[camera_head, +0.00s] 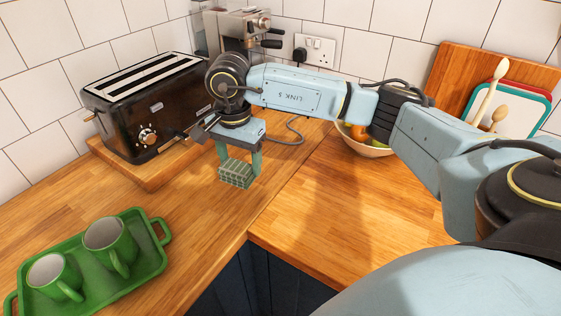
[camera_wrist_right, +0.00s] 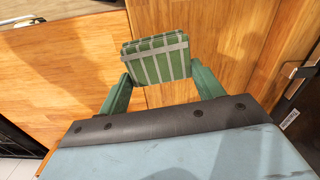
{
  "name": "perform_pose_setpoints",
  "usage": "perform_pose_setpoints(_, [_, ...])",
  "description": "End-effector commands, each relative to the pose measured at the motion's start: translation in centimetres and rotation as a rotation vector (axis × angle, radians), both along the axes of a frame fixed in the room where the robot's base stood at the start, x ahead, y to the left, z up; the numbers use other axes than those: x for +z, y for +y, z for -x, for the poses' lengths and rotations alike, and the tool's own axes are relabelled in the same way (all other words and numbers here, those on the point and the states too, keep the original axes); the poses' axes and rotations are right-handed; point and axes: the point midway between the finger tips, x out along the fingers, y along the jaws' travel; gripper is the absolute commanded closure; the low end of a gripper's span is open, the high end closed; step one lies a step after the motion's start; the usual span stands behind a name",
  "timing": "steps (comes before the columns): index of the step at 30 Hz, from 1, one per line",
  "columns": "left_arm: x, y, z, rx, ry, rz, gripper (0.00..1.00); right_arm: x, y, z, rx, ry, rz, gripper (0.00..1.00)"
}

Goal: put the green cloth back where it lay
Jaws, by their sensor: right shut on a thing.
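The green cloth (camera_head: 236,174) is a folded, checked block with pale lines. My right gripper (camera_head: 239,168) is shut on it, with a finger on each side, in front of the toaster. The cloth appears to be above the wooden worktop; I cannot tell how high. In the right wrist view the cloth (camera_wrist_right: 156,60) sits between the two green fingertips of the right gripper (camera_wrist_right: 157,76), its striped face toward the camera. My left gripper is not in view.
A black toaster (camera_head: 150,115) stands on a wooden board behind left. A green tray (camera_head: 150,285) with two green mugs is at front left. A coffee machine (camera_head: 235,28) and a bowl (camera_head: 365,148) stand at the back. The worktop (camera_head: 340,215) right of the gripper is bare.

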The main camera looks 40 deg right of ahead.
Motion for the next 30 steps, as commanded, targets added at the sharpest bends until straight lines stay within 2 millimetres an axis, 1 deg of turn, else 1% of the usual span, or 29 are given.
perform_pose_setpoints(1, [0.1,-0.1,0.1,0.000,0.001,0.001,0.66,0.0,-1.2,-0.4,-0.150,0.001,0.000,0.59])
perform_pose_setpoints(5, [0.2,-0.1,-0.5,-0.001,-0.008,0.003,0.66,0.1,-4.0,-1.4,-0.541,0.002,0.000,0.59])
perform_pose_setpoints(9, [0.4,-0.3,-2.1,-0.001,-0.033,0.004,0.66,0.2,-7.1,-2.1,-0.961,0.002,0.000,0.59])
perform_pose_setpoints(11, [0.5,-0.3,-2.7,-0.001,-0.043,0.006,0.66,0.2,-8.4,-2.4,-1.140,0.003,0.000,0.59])
perform_pose_setpoints(12, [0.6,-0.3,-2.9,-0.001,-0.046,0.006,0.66,0.2,-9.3,-2.5,-1.258,0.003,-0.001,0.59])
perform_pose_setpoints(15, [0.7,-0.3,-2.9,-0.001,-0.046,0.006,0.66,0.3,-11.4,-2.8,-1.535,0.002,-0.002,0.59])
perform_pose_setpoints(18, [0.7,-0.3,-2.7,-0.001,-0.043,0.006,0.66,0.4,-13.2,-3.0,-1.766,0.002,-0.002,0.59])
perform_pose_setpoints(21, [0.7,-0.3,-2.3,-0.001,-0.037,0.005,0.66,0.4,-14.5,-3.0,-1.939,0.002,-0.002,0.59])
perform_pose_setpoints(24, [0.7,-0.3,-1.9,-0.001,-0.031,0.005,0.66,0.4,-15.3,-3.0,-2.046,0.002,-0.002,0.59])
perform_pose_setpoints(26, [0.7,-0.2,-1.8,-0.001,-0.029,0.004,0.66,0.1,-15.5,-3.0,-2.081,0.002,-0.001,0.59])
perform_pose_setpoints(29, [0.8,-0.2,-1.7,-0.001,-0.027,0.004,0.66,-1.3,-15.6,-2.9,-2.105,0.004,0.001,0.59])
perform_pose_setpoints(30, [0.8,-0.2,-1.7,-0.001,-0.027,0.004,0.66,-2.1,-15.7,-2.9,-2.107,0.006,0.003,0.59])
